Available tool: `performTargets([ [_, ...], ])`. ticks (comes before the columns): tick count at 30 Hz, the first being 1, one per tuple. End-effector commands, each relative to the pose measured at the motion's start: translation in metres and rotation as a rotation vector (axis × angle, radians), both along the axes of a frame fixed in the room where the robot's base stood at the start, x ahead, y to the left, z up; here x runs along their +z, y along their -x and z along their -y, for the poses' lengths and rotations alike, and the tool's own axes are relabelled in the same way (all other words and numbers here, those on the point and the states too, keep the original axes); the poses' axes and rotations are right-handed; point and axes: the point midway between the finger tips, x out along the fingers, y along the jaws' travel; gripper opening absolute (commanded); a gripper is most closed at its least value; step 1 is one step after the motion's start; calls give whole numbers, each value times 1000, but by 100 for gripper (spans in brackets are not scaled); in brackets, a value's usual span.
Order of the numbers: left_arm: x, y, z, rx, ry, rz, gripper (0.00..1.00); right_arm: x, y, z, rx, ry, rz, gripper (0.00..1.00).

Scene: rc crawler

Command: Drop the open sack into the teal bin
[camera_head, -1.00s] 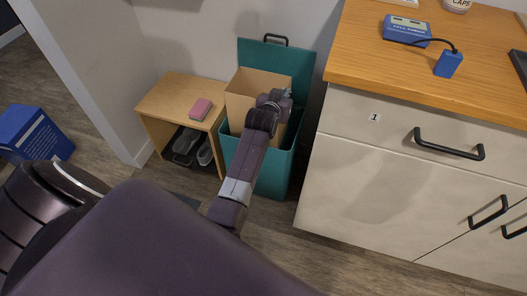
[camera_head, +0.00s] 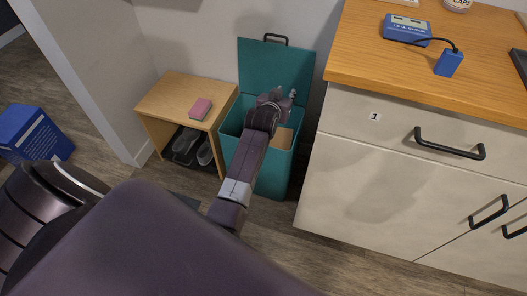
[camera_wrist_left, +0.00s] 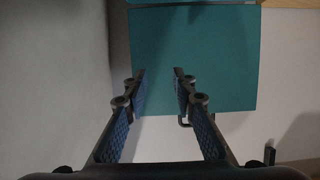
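The teal bin (camera_head: 259,186) stands between the wooden bench and the cabinet, with its lid (camera_head: 261,66) raised against the wall. The brown paper sack (camera_head: 283,138) is down inside the bin. Only a small part of it shows past my left arm. My left gripper (camera_head: 283,93) is above the bin opening, in front of the raised lid. The left wrist view shows its two fingers (camera_wrist_left: 158,88) apart with nothing between them and the teal lid (camera_wrist_left: 195,50) beyond. My right gripper is not in view.
A wooden bench (camera_head: 168,98) with a pink box (camera_head: 200,108) on top and shoes beneath is left of the bin. A cabinet (camera_head: 375,170) with a wooden counter is close on its right. A blue box (camera_head: 34,134) is at far left.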

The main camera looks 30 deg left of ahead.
Motion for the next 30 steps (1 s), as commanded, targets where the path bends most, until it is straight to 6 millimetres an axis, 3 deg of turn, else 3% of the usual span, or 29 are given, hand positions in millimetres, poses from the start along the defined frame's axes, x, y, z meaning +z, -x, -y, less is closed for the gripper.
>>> performTargets([
  [21,39,93,23,-1,1,-1,25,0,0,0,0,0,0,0],
  [30,45,106,26,-1,0,0,25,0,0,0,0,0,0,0],
])
